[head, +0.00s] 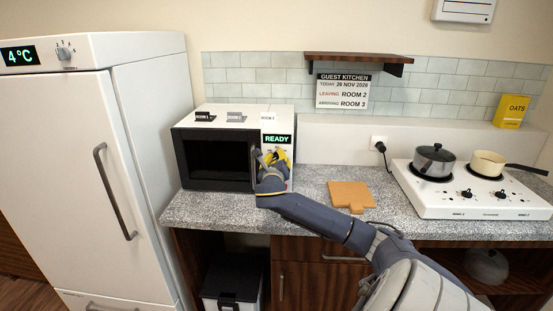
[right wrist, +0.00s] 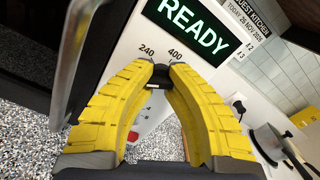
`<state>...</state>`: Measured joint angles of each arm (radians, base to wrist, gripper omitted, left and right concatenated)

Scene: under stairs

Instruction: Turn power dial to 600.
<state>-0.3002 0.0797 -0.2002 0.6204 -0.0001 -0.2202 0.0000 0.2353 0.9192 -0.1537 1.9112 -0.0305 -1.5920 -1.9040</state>
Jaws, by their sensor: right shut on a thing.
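The microwave (head: 191,117) stands on the counter, and its display (head: 277,139) reads READY. The display also fills the top of the right wrist view (right wrist: 193,25). My right gripper (head: 275,158) is at the control panel below the display. In the right wrist view its yellow fingers (right wrist: 158,73) close on the dark power dial (right wrist: 159,77). The marks 240 and 400 show just above the dial; its other marks and its pointer are hidden by the fingers. A red spot (right wrist: 132,136) shows lower on the panel between the fingers. My left gripper is out of view.
The microwave door handle (right wrist: 78,60) runs close to the left of my right gripper. A fridge (head: 60,140) stands at the left. An orange board (head: 350,194) lies on the counter, with a hob (head: 440,205) carrying two pots at the right.

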